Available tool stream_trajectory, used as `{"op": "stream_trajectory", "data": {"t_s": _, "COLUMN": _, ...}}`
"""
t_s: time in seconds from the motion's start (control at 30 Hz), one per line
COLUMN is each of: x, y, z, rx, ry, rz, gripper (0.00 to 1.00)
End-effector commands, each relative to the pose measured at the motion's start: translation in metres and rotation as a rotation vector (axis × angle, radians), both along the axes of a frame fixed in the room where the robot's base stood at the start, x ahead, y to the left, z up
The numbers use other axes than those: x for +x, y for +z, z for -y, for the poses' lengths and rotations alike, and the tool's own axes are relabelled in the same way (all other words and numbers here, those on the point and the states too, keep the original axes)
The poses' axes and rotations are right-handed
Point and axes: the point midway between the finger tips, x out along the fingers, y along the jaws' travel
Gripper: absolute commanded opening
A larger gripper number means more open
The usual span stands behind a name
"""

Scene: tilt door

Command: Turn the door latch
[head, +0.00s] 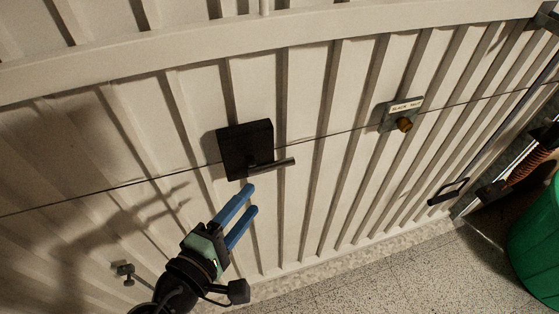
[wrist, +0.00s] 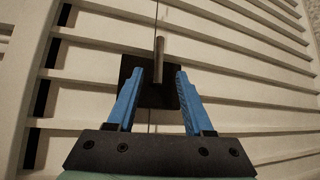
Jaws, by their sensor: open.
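The door latch is a black square plate (head: 244,142) with a dark bar handle (head: 272,166) that points to the right, on the pale ribbed door (head: 305,110) in the head view. My gripper (head: 247,200) has blue fingers and is open and empty, just below the latch. In the wrist view, the latch plate (wrist: 158,97) lies beyond the fingers, and the handle (wrist: 159,62) shows as a bar running up from it. The gripper (wrist: 161,78) has its two fingers apart, one on each side of the plate in the picture. I cannot tell how far the fingertips are from the handle.
A black pull handle (head: 448,191) is lower right. A small dark fitting (head: 126,273) is lower left. A green bin (head: 537,245) stands at the right edge.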

Motion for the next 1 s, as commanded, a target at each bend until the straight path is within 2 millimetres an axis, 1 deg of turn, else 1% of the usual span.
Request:
{"op": "stream_trajectory", "data": {"t_s": 0.07, "x": 0.003, "y": 0.0, "z": 0.002, "rx": -0.014, "ry": 0.002, "rz": -0.001, "gripper": 0.52}}
{"op": "stream_trajectory", "data": {"t_s": 0.17, "x": 0.014, "y": -0.001, "z": 0.008, "rx": -0.012, "ry": -0.001, "rz": 0.0, "gripper": 0.52}}
{"op": "stream_trajectory", "data": {"t_s": 0.5, "x": 0.075, "y": -0.014, "z": 0.04, "rx": -0.006, "ry": -0.004, "rz": 0.001, "gripper": 0.52}}
{"op": "stream_trajectory", "data": {"t_s": 0.6, "x": 0.09, "y": -0.017, "z": 0.048, "rx": -0.005, "ry": -0.003, "rz": 0.002, "gripper": 0.52}}
{"op": "stream_trajectory", "data": {"t_s": 0.7, "x": 0.101, "y": -0.02, "z": 0.054, "rx": -0.006, "ry": -0.001, "rz": 0.002, "gripper": 0.52}}
{"op": "stream_trajectory", "data": {"t_s": 0.8, "x": 0.108, "y": -0.022, "z": 0.057, "rx": -0.007, "ry": 0.0, "rz": 0.001, "gripper": 0.52}}
{"op": "stream_trajectory", "data": {"t_s": 1.0, "x": 0.112, "y": -0.023, "z": 0.06, "rx": -0.006, "ry": 0.0, "rz": 0.002, "gripper": 0.52}}
